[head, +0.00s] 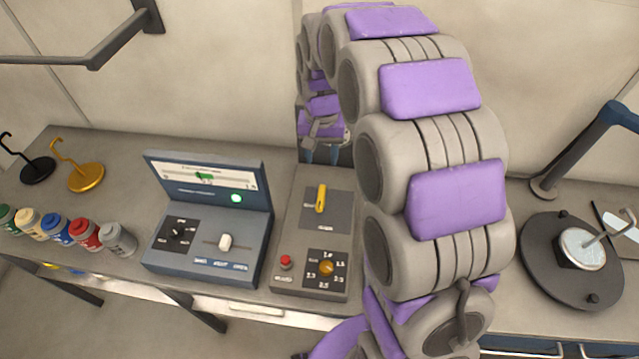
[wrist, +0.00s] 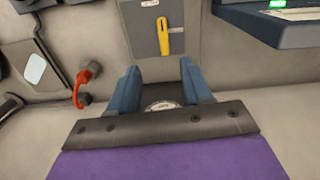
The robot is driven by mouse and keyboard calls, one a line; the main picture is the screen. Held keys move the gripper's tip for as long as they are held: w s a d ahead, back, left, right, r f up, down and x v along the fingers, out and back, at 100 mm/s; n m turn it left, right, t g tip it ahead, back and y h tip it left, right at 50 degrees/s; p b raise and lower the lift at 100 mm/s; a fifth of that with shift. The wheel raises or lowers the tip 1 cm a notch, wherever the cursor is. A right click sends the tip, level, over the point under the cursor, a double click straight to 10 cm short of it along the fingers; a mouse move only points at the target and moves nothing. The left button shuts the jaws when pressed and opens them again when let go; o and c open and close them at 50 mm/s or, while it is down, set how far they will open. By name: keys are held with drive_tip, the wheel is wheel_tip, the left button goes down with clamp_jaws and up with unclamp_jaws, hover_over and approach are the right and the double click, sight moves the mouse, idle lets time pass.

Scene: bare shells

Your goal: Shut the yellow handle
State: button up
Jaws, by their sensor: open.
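The yellow handle (head: 320,198) is a short lever on a dark square plate at the back of the grey control box (head: 290,240). It points along the box, away from its front edge. In the wrist view the yellow handle (wrist: 162,37) shows beyond the fingertips, nearly in line with the gap between them. My gripper (head: 321,157) has blue fingers and hangs just behind the handle, apart from it. In the wrist view my gripper (wrist: 158,66) is open, with nothing between the fingers. The small print by the handle is unreadable.
A blue console (head: 210,230) with a slider stands close to the left of the box. A red button (head: 286,262) and an orange dial (head: 326,267) sit in front of the handle. Several jars (head: 85,233) stand left. A dark round base (head: 570,265) stands right.

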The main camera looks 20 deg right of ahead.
sight(322, 191)
drive_tip(key=shift+m, duration=0.3)
drive_tip(key=w+f, duration=0.1)
drive_tip(key=f, duration=0.5)
drive_tip(key=w+d+f, duration=0.1)
drive_tip(key=f, duration=0.5)
drive_tip(key=w+f, duration=0.1)
drive_tip(key=f, duration=0.5)
drive_tip(key=shift+w+d+f+b, duration=0.25)
drive_tip(key=shift+w+f+b, duration=0.05)
drive_tip(key=shift+b, duration=0.1)
drive_tip(key=shift+a+f, duration=0.15)
drive_tip(key=shift+a, duration=0.05)
drive_tip(key=shift+a, duration=0.15)
drive_tip(key=shift+c, duration=0.2)
drive_tip(key=shift+d, duration=0.2)
clamp_jaws()
